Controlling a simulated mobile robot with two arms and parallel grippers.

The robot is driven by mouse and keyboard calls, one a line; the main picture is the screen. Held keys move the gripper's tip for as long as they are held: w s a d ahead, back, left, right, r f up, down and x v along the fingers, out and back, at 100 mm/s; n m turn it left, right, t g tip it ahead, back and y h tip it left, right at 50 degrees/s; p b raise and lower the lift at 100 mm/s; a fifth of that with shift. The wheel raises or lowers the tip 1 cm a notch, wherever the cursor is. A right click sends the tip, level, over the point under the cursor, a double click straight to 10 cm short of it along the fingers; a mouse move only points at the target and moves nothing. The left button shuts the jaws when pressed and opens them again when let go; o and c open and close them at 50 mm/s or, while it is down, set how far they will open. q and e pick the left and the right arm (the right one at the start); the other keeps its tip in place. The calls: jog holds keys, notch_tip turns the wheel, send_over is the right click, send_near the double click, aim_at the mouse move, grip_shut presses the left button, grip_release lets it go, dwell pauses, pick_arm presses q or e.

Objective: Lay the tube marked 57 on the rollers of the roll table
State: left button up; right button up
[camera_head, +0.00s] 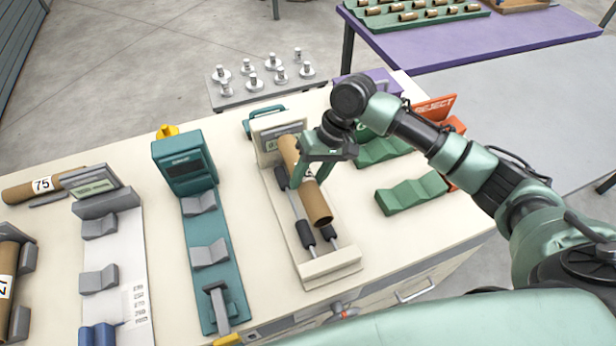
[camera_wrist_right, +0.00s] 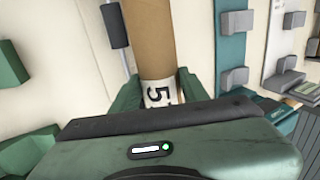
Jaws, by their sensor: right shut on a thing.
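A brown cardboard tube (camera_head: 317,205) with a white label is in my right gripper (camera_head: 307,176). In the right wrist view the tube (camera_wrist_right: 155,40) runs between the two fingers, and its label (camera_wrist_right: 160,93) shows a 5 and part of another digit. The gripper is shut around the tube. The tube lies lengthwise along the cream roll table (camera_head: 330,267), at or just above its dark rollers (camera_head: 304,234); I cannot tell whether it touches them. One roller also shows in the wrist view (camera_wrist_right: 114,26). My left gripper is out of view.
A teal gauge (camera_head: 184,166) with a V-block rail stands to the left, then a grey gauge (camera_head: 91,182) and a tube marked 75 (camera_head: 38,186). Green V-blocks (camera_head: 412,194) and a red reject holder (camera_head: 436,106) stand to the right. A weight rack (camera_head: 260,86) is behind.

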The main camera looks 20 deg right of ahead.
notch_tip(320, 180, down, 4)
jog(key=b, duration=0.3)
jog(key=shift+r+b, duration=0.15)
jog(key=shift+b, duration=0.2)
jog(key=shift+f+p, duration=0.25)
jog(key=shift+p, duration=0.15)
jog(key=shift+f, duration=1.15)
jog(key=o, duration=1.5)
